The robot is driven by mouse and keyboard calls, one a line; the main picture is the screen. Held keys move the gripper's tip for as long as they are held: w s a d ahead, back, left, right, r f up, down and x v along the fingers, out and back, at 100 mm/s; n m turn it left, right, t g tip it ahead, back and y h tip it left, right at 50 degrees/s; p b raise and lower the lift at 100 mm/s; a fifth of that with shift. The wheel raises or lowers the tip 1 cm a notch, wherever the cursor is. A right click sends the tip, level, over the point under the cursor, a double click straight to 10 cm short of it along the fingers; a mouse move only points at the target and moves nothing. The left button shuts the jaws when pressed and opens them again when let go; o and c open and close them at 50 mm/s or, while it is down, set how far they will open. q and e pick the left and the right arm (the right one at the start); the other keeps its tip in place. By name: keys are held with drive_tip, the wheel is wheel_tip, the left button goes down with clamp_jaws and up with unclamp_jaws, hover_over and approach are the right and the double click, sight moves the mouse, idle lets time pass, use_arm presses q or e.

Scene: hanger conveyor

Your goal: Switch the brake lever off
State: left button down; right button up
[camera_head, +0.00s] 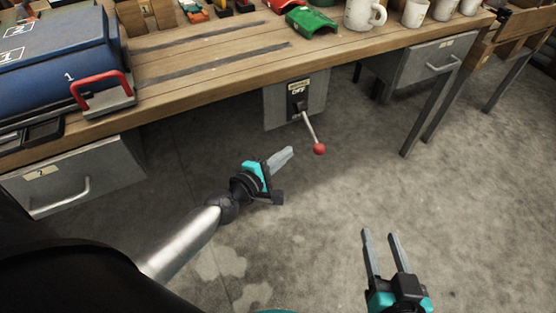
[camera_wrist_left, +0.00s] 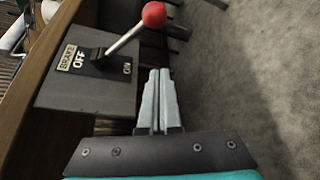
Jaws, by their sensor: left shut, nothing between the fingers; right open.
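The brake lever (camera_head: 312,132) is a thin metal rod with a red ball knob, on a grey box (camera_head: 273,108) under the workbench's front edge. In the left wrist view the lever (camera_wrist_left: 126,36) leans away from the OFF label, over toward the ON side. My left gripper (camera_head: 289,153) is shut and empty, below and left of the red knob in the head view. In the left wrist view its fingertips (camera_wrist_left: 158,72) appear beside the box's ON end, apart from the lever. My right gripper (camera_head: 380,234) is open and empty at the lower right.
The wooden workbench (camera_head: 215,66) runs above the box. A blue case (camera_head: 55,55) with a red handle stands on it at left. Drawers (camera_head: 70,178) hang below at left and, also, at right (camera_head: 430,60).

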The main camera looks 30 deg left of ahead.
sight(311, 132)
use_arm(q)
drive_tip(key=shift+w+d+r+p, duration=0.15)
drive_tip(key=shift+w+d+p, duration=0.25)
drive_tip(key=shift+w+d, duration=0.55)
drive_tip(key=shift+w+d+r+p, duration=0.15)
drive_tip(key=shift+w+d+p, duration=0.4)
drive_tip(key=shift+d, duration=0.6)
use_arm(e)
drive_tip(key=shift+s+d+f+g+h, duration=0.15)
drive_tip(key=shift+d+f+g+h, duration=0.2)
drive_tip(key=shift+d+g, duration=0.3)
drive_tip(key=shift+s+d+f+g+h, duration=0.1)
drive_tip(key=shift+d+f+g+h, duration=0.25)
drive_tip(key=shift+d+g, duration=0.25)
use_arm(q)
drive_tip(key=shift+w, duration=0.1)
use_arm(e)
drive_tip(key=shift+s, duration=0.1)
